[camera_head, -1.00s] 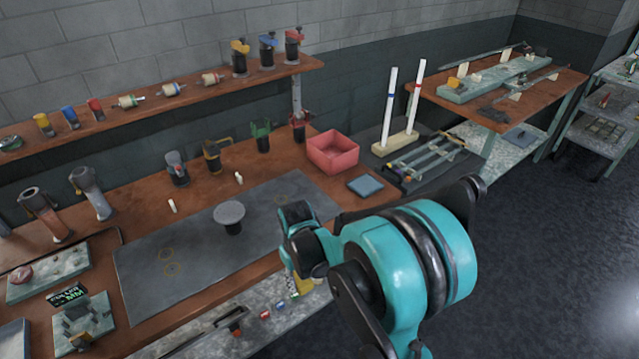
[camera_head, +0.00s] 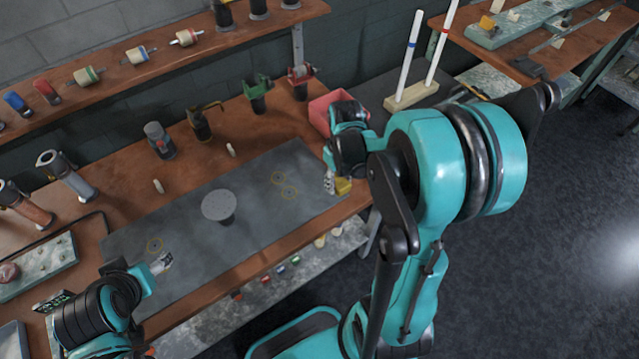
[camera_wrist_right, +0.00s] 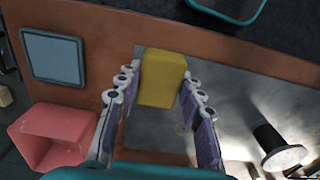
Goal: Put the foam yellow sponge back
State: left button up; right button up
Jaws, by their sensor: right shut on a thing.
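The yellow foam sponge (camera_wrist_right: 163,78) is a small block held between the fingertips of my right gripper (camera_wrist_right: 160,88) in the right wrist view. In the head view the sponge (camera_head: 343,186) shows just beside my right gripper (camera_head: 333,183), over the right end of the grey mat (camera_head: 205,255), near the bench's front edge. My right arm hides part of the bench there. My left gripper (camera_head: 161,263) is at the lower left, over the mat's left part; its finger gap is too small to judge.
A pink-red bin (camera_wrist_right: 50,138) and a blue square pad (camera_wrist_right: 53,57) lie beside the right gripper in the wrist view. Torches, holders and small white pieces line the bench's back.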

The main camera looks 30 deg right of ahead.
jog(key=b, duration=0.1)
send_over(319, 191)
jog(key=f, duration=0.2)
jog(key=s+f, duration=0.1)
jog(key=shift+d+f, duration=0.25)
jog(key=shift+f, duration=0.1)
jog(key=shift+w+a+f, duration=0.3)
jog(key=shift+w, duration=0.15)
jog(key=shift+f+b, duration=0.85)
jog(key=shift+f, duration=1.15)
jog(key=shift+f, duration=0.1)
jog(key=o, duration=1.1)
